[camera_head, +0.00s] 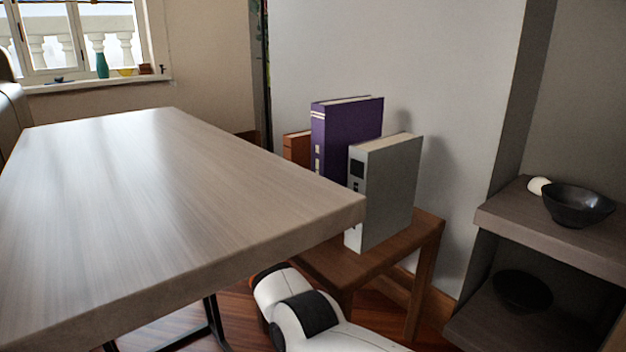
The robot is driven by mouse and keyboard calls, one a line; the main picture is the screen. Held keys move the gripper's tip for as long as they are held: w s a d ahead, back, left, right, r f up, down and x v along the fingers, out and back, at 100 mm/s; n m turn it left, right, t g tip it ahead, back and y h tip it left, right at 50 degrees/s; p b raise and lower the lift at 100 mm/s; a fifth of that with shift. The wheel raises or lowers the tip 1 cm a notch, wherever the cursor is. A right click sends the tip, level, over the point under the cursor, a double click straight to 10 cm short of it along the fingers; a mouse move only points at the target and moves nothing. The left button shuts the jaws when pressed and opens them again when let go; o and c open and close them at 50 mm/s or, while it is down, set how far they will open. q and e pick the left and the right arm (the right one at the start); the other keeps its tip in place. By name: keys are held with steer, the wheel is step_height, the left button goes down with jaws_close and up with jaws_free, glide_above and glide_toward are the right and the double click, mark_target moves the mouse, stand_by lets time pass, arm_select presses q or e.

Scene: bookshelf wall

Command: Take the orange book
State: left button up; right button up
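The orange book (296,147) stands upright at the far left end of a row of three books. Only its top and a strip of its spine show; the purple book (346,130) and the table edge hide the rest. The grey book (388,188) stands nearest, in front of the purple one. The books stand on a small brown wooden stool (376,262) against the wall. A white and black arm link of mine shows low in the middle, below the table edge. Neither gripper can be seen.
A large wooden table (170,190) fills the left and its corner juts in front of the stool. At right, a shelf unit (500,211) holds a dark bowl (577,205) and a small white object (538,185), with another dark bowl (522,290) below. The tabletop is bare.

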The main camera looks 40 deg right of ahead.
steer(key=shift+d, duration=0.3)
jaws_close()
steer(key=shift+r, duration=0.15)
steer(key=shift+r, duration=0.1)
